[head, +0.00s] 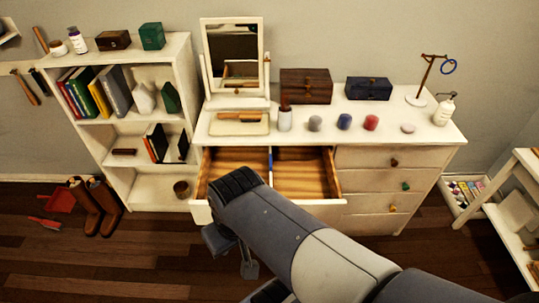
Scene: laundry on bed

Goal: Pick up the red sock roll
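The red sock roll (371,122) stands on the white dresser top (390,133). It is small, red and cylindrical, right of a blue roll (344,121) and a grey roll (315,123). My arm reaches from the lower right across the front of the dresser. My gripper (236,258) shows only partly below the arm's far end, low in front of the dresser and well away from the red roll. Whether its fingers are open is not clear.
An open, two-part drawer (305,177) juts out below the dresser top, partly behind my arm. A pale round thing (407,128), a white bottle (445,109) and a hook stand (418,98) are right of the roll. Boxes (368,88) stand behind it.

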